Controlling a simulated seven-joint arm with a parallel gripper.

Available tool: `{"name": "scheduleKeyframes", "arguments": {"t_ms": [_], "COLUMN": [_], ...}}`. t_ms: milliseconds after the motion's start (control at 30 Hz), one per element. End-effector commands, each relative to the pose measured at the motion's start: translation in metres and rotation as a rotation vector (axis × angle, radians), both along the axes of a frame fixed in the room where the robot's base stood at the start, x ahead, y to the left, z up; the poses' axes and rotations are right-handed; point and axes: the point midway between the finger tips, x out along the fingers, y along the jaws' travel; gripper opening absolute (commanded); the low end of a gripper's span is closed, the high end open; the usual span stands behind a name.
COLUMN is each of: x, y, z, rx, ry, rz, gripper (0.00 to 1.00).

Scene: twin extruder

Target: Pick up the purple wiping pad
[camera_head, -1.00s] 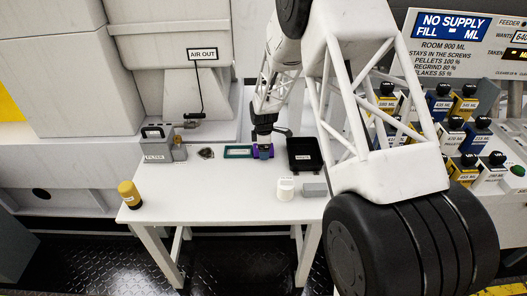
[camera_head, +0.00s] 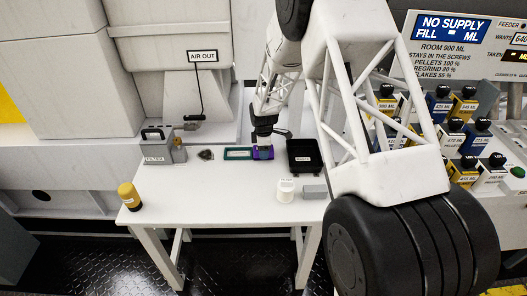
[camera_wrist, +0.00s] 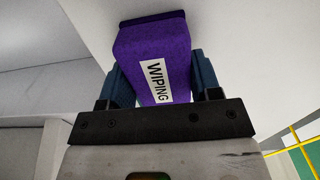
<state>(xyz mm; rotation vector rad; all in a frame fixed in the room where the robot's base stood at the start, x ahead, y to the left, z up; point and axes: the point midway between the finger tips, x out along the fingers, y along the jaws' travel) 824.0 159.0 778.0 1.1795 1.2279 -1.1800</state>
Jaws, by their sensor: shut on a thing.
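The purple wiping pad (camera_wrist: 158,52) sits between the two blue fingers of my gripper (camera_wrist: 160,82) in the wrist view. Its white label reads "WIPING". My gripper is shut on the pad, with a finger on each side. In the head view my gripper (camera_head: 263,148) points down at the white table, and the pad (camera_head: 270,154) shows only in part around the fingers. I cannot tell clearly whether the pad is touching the table.
A teal-edged tray (camera_head: 238,153) lies just left of the pad, and a black tray (camera_head: 304,156) stands to the right. A grey filter box (camera_head: 160,149), a yellow cylinder (camera_head: 129,196), a white container (camera_head: 285,190) and a grey block (camera_head: 314,191) stand on the table (camera_head: 215,202). Its front middle is clear.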

Motion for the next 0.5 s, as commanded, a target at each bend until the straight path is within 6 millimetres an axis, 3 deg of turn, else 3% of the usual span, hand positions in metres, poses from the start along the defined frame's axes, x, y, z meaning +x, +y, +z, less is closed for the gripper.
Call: {"name": "scheduleKeyframes", "arguments": {"t_ms": [267, 500], "x": [0.001, 0.0], "y": [0.0, 0.0], "z": [0.022, 0.057], "rx": [0.0, 0.0], "ry": [-0.003, -0.002], "rz": [0.0, 0.0], "gripper": [0.35, 0.35]}}
